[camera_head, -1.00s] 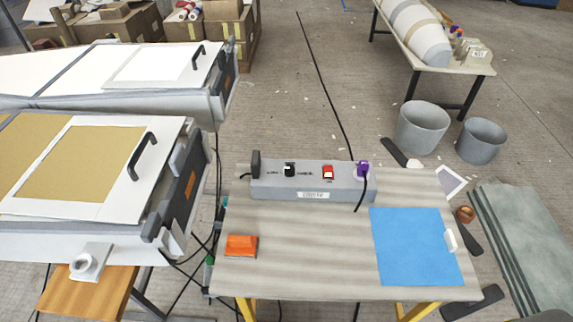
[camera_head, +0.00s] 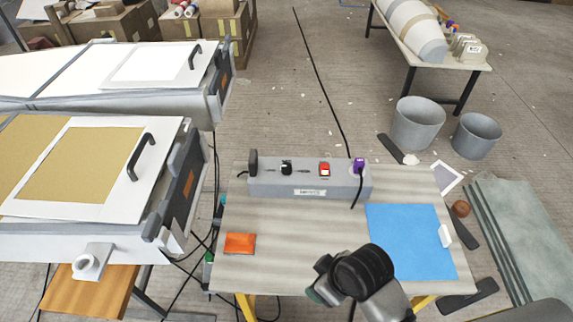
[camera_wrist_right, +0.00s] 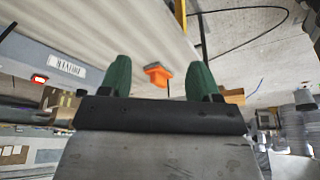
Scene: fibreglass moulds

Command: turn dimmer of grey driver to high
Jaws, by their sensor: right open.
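The grey driver (camera_head: 310,183) is a long grey box with a white label along the back of the table. A black disc-like part (camera_head: 253,162) stands at its left end. A small black knob (camera_head: 286,167), a red switch (camera_head: 324,169) and a purple plug (camera_head: 358,165) with a black cable are on it. I cannot tell which part is the dimmer. My right gripper (camera_head: 318,290) is over the table's front edge, well in front of the driver. In the right wrist view its green fingers (camera_wrist_right: 160,80) are apart with nothing between them. My left gripper is out of view.
An orange block (camera_head: 240,243) lies at the table's left front, and a blue sheet (camera_head: 408,240) with a white item (camera_head: 445,235) lies at the right. The tabletop (camera_head: 300,225) between them is bare. White mould benches (camera_head: 90,235) stand at the left.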

